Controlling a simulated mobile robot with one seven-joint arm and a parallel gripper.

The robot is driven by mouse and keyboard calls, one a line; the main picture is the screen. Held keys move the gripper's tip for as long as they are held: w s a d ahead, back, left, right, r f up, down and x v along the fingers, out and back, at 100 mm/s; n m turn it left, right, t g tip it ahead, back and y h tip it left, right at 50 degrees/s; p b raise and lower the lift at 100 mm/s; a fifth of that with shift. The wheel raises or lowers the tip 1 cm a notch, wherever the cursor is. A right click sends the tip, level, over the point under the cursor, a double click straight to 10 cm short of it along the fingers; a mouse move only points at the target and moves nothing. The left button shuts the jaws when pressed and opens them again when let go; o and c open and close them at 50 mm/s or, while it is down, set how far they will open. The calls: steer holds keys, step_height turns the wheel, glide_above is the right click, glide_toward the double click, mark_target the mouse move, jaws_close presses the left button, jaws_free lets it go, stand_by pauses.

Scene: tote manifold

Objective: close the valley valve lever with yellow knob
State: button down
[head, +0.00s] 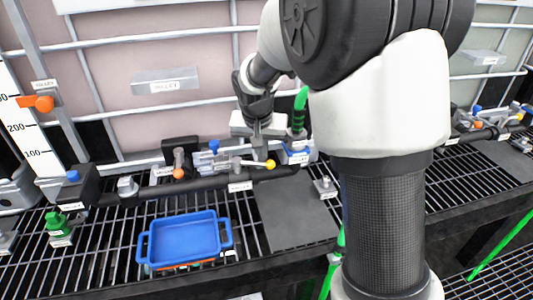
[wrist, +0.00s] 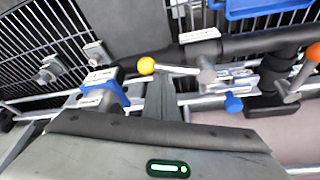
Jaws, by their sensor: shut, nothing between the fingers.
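The valve lever with the yellow knob (head: 271,164) is on the dark pipe. It runs roughly along the pipe, with the knob at its right end in the head view. In the wrist view the yellow knob (wrist: 146,66) is at the lever's left end, and the pale lever arm (wrist: 178,70) leads right to the metal valve body (wrist: 208,74). My gripper (head: 259,152) is shut and empty, pointing down just behind the knob. In the wrist view its fingers (wrist: 160,92) are close beside the knob and lever; I cannot tell whether they touch.
An orange-knobbed lever (head: 178,172) and a blue knob (head: 214,145) are to the left. A blue-and-white fitting (head: 298,157) is close on the right. A blue tray (head: 185,240) sits on the grating in front, beside a bare grey plate (head: 295,215). Tote frame bars (head: 150,42) rise behind.

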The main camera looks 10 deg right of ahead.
steer(key=s+a+m+g+h, duration=0.2)
steer(key=s+a+m, duration=0.3)
steer(key=m, duration=0.7)
steer(key=shift+s+g+h+b, duration=0.4)
steer(key=shift+g+b, duration=0.05)
steer(key=shift+g, duration=0.15)
steer(key=shift+a, duration=0.25)
step_height(320, 180, up, 10)
steer(key=p, duration=0.2)
steer(key=shift+d, duration=0.2)
steer(key=shift+r, duration=0.1)
stand_by(0.3)
